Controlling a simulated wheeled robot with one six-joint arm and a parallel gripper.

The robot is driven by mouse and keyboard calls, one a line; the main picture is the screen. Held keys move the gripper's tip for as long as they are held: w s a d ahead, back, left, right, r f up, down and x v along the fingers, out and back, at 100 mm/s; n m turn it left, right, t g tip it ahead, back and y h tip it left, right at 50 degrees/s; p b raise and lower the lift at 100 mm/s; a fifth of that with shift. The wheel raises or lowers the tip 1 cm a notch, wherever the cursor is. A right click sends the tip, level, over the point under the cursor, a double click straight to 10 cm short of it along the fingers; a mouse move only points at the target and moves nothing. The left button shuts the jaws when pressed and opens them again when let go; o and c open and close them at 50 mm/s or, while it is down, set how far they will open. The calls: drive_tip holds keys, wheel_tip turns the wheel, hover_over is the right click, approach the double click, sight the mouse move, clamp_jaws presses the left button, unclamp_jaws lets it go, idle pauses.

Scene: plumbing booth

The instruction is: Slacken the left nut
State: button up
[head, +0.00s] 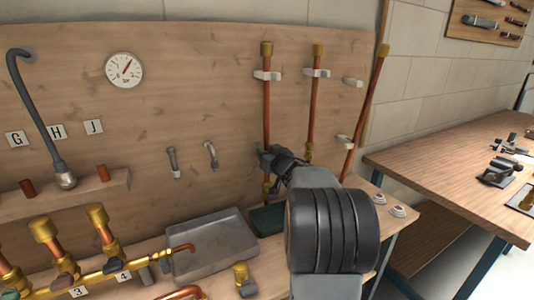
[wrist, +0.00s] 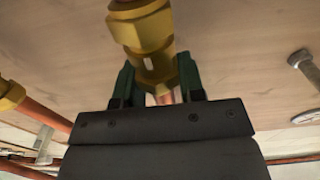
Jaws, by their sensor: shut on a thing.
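My gripper (head: 270,157) is at the left upright copper pipe (head: 266,110) on the wooden back board, and my arm hides part of that pipe. In the wrist view, the green fingers of my gripper (wrist: 157,84) are shut on a brass nut (wrist: 153,65), one finger on each side. A wider brass fitting (wrist: 137,10) joins the nut at the top of that view. I cannot tell whether the nut is tight or loose.
A second upright copper pipe (head: 312,115) and a leaning one (head: 366,110) stand close to the right. A green tray (head: 268,221) lies below my gripper, beside a grey tray (head: 212,246). A brass valve row (head: 90,280) is at lower left.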

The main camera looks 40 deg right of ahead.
drive_tip(key=shift+r+n+y+p, duration=0.25)
drive_tip(key=shift+y+p, duration=0.25)
drive_tip(key=shift+p, duration=0.25)
drive_tip(key=shift+d+r+n+y+p, duration=0.1)
drive_tip(key=shift+n+y+p, duration=0.6)
drive_tip(key=shift+p, duration=0.55)
drive_tip(key=n+y+p, duration=0.2)
drive_tip(key=y+p, duration=0.2)
drive_tip(key=n+g+y+p, duration=0.2)
drive_tip(key=n+y+p, duration=0.2)
drive_tip(key=y, duration=0.1)
drive_tip(key=shift+f+n+g+y+p, duration=0.2)
drive_tip(key=shift+n+g+y+p, duration=0.4)
drive_tip(key=shift+n+g+y, duration=0.65)
drive_tip(key=shift+f+n+g+y+p, duration=0.15)
drive_tip(key=shift+n+g+y+p, duration=0.6)
drive_tip(key=shift+g+y, duration=0.65)
drive_tip(key=shift+n+y, duration=0.35)
drive_tip(key=o, duration=0.9)
